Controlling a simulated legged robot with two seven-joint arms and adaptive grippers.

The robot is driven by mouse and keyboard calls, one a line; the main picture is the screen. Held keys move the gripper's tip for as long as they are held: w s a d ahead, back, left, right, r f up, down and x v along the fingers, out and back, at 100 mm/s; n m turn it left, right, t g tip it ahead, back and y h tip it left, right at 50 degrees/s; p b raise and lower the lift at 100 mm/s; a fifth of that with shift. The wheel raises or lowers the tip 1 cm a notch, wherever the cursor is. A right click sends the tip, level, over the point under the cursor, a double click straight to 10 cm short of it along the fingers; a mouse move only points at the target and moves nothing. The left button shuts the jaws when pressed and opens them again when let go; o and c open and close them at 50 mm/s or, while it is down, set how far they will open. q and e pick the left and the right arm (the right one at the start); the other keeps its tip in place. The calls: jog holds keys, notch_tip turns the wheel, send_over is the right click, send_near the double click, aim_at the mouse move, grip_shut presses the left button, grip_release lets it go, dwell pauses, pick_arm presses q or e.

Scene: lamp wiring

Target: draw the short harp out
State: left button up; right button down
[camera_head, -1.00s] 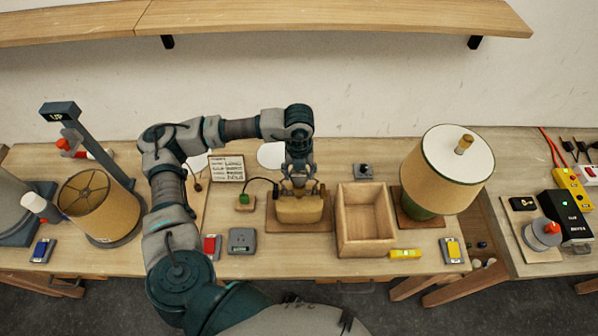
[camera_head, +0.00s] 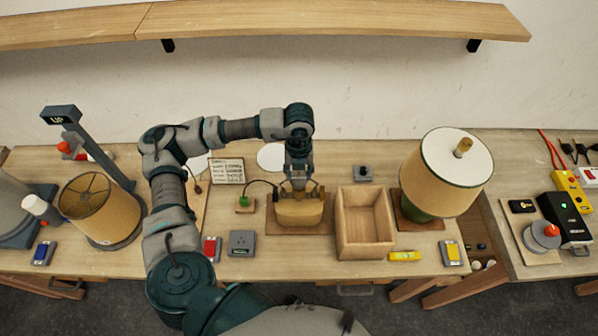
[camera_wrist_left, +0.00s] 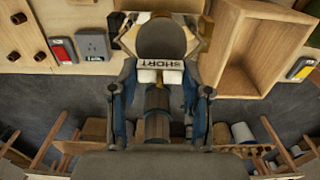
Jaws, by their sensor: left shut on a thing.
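My left gripper (camera_head: 299,187) reaches down over a tan block (camera_head: 300,213) on a brown board (camera_head: 325,227) at the middle of the bench. In the left wrist view, a label reading SHORT (camera_wrist_left: 160,64) sits just beyond the two white fingertip pads (camera_wrist_left: 159,76), below a dark grey rounded shape (camera_wrist_left: 162,38). The gripper is shut on a part at the label, which I take for the short harp. Its wire shape is not clear, and I cannot tell how far it sits in the block. My right gripper is out of view.
An open wooden box (camera_head: 364,246) stands close to the right of the block, with a shaded lamp (camera_head: 446,172) beyond. A small green-based part with a black cord (camera_head: 245,203) and a grey socket plate (camera_head: 242,243) lie to the left.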

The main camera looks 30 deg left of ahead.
pick_arm(q)
jog(key=shift+r+p, duration=0.75)
jog(key=shift+r, duration=0.85)
jog(key=shift+r+p, duration=0.6)
jog(key=shift+r, duration=0.65)
